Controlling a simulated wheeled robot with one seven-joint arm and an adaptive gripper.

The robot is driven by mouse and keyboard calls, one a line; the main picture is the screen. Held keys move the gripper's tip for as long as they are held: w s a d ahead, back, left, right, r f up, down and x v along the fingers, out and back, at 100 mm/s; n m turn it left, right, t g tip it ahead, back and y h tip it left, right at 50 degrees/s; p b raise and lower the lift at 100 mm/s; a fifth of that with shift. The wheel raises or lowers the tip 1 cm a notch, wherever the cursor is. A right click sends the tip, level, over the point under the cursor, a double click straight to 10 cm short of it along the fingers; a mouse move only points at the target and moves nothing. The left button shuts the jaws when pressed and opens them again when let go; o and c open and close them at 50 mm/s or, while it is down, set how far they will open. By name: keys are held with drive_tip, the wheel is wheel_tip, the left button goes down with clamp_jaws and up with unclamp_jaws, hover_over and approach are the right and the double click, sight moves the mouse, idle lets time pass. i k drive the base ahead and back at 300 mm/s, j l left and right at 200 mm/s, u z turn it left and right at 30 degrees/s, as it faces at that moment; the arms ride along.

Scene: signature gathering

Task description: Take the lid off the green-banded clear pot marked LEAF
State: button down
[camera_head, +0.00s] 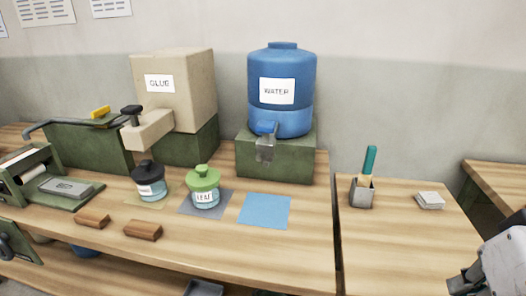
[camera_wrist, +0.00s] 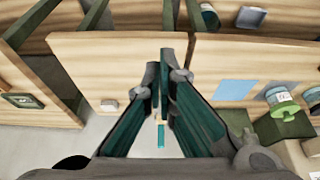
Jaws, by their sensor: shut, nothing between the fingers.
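The clear pot marked LEAF (camera_head: 206,198) has a green lid with a knob (camera_head: 203,178). It stands upright on a grey mat (camera_head: 186,207) on the wooden bench, with the lid seated on it. What seems to be the same pot shows at the right of the wrist view (camera_wrist: 283,98). My gripper (camera_head: 461,284) is at the lower right of the head view, far from the pot. In the wrist view its fingers (camera_wrist: 172,66) are close together with nothing held.
A dark-lidded pot (camera_head: 150,182) stands left of the LEAF pot. A blue mat (camera_head: 265,210) lies to its right. Brown blocks (camera_head: 142,230) lie in front. The GLUE box (camera_head: 190,90) and WATER barrel (camera_head: 285,110) stand behind. A brush cup (camera_head: 362,193) is on the right table.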

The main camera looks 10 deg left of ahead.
sight(203, 176)
drive_tip(key=i+j+u, duration=0.1)
drive_tip(key=j, duration=0.4)
drive_tip(key=i+j+u, duration=0.1)
drive_tip(key=i+j, duration=0.25)
drive_tip(key=i+j+u, duration=0.1)
drive_tip(key=j, duration=0.5)
drive_tip(key=i+j+u, duration=0.1)
drive_tip(key=i+j, duration=0.3)
drive_tip(key=i+j+u, duration=0.1)
drive_tip(key=i+j, duration=0.15)
drive_tip(key=j, duration=0.2)
